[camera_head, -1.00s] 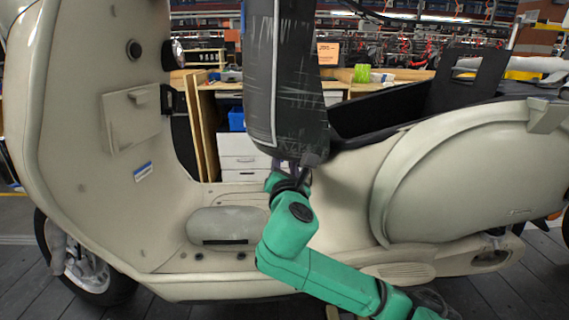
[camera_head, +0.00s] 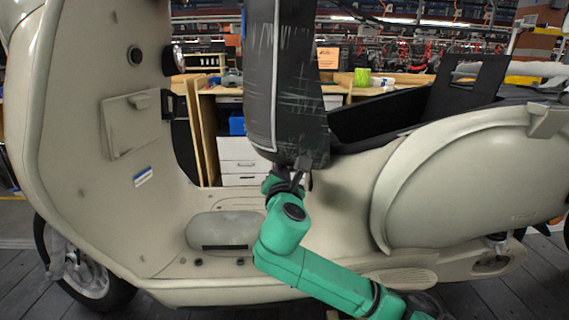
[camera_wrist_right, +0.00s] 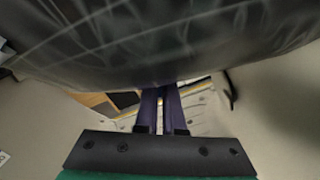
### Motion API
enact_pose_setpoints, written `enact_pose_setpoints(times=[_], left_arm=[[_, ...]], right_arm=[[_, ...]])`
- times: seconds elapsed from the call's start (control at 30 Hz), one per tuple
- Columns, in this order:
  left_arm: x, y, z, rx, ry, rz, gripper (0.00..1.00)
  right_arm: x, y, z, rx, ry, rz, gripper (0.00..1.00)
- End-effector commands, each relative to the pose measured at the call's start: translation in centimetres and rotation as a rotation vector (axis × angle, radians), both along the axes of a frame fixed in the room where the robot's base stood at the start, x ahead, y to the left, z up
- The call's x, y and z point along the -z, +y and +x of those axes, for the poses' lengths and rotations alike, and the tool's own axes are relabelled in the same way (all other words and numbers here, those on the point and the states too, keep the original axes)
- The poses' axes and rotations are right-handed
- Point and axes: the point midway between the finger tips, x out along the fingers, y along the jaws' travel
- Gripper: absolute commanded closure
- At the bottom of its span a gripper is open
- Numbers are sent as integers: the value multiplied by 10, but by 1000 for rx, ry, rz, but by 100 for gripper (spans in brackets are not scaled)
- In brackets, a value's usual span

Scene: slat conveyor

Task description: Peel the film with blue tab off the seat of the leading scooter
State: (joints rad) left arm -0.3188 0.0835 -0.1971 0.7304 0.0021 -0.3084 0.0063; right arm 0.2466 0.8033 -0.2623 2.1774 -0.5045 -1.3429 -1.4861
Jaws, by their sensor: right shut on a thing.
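The leading scooter (camera_head: 345,215) is cream. Its seat (camera_head: 300,100) stands tipped up on end, black, with pale streaks and glints of clear film (camera_head: 287,70) over it. The film's streaks also show along the top of the right wrist view (camera_wrist_right: 180,35). My right gripper (camera_head: 298,172), on the green arm, is at the seat's lower end. In the right wrist view its narrow dark purple fingers (camera_wrist_right: 160,92) run close together up to the seat's edge. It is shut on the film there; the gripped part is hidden. I cannot make out the blue tab. My left gripper is out of view.
The scooter's open black under-seat compartment (camera_head: 385,112) lies right of the seat. The cream leg shield (camera_head: 95,100) rises at left, above the footboard and its grey hump (camera_head: 225,230). A wooden workbench with white drawers (camera_head: 240,160) stands behind.

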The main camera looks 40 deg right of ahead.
Motion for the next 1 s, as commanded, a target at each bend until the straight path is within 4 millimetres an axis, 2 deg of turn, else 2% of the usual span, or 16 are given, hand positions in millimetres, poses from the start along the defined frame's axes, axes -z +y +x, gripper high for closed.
enact_pose_setpoints(times=[0.6,1.0], left_arm=[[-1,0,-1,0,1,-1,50],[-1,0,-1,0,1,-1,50]], right_arm=[[30,51,-16,-2,0,2,100],[33,56,-17,-2,0,2,100]])
